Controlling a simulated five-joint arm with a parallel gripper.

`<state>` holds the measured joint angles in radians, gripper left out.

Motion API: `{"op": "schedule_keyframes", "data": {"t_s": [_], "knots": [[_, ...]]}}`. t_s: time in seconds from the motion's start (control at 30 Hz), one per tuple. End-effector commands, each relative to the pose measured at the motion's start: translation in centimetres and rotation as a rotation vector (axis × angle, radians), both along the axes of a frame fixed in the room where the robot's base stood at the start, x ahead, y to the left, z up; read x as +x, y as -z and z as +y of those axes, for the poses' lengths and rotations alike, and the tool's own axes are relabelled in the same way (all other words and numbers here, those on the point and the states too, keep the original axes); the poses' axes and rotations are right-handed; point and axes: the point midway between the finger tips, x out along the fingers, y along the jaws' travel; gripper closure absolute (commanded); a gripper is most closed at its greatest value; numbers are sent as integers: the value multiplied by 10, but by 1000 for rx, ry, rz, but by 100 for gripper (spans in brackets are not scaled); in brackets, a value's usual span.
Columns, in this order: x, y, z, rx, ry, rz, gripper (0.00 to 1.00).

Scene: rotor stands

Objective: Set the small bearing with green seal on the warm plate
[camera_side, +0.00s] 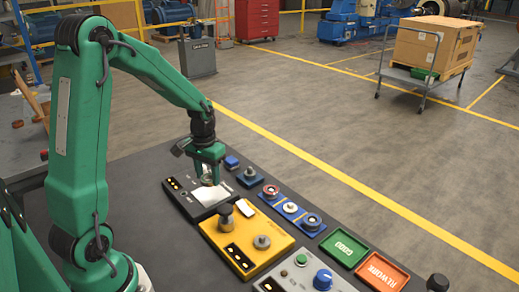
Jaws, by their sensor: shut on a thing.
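My gripper (209,179) points down over the dark heater unit with a pale, flat plate (212,196) on top, which looks like the warm plate. It is shut on a small pale ring-like piece (208,182), apparently the small bearing. The fingers hide much of the piece, and its seal colour is too small to make out. It is low over the plate's rear part; I cannot tell whether it touches. A blue rack to the right holds a red-ringed bearing (271,190), a pale one (290,207) and a dark-centred one (312,220).
A yellow fixture (245,262) with two metal posts stands in front of the heater. A grey panel (300,277) has a blue knob.

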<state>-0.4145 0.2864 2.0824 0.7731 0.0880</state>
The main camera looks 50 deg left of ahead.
Motion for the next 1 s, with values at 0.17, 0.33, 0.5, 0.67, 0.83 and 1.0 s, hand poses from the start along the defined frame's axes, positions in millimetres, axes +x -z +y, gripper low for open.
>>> {"op": "schedule_keyframes", "data": {"t_s": [0.17, 0.33, 0.5, 0.67, 0.83, 1.0], "knots": [[0, 0, 0, 0, 0, 0, 79], [0, 0, 0, 0, 0, -1, 79], [0, 0, 0, 0, 0, -1, 79], [0, 1, 0, 0, 0, 0, 79], [0, 4, 0, 0, 0, 0, 79], [0, 8, 0, 0, 0, 0, 79]]}}
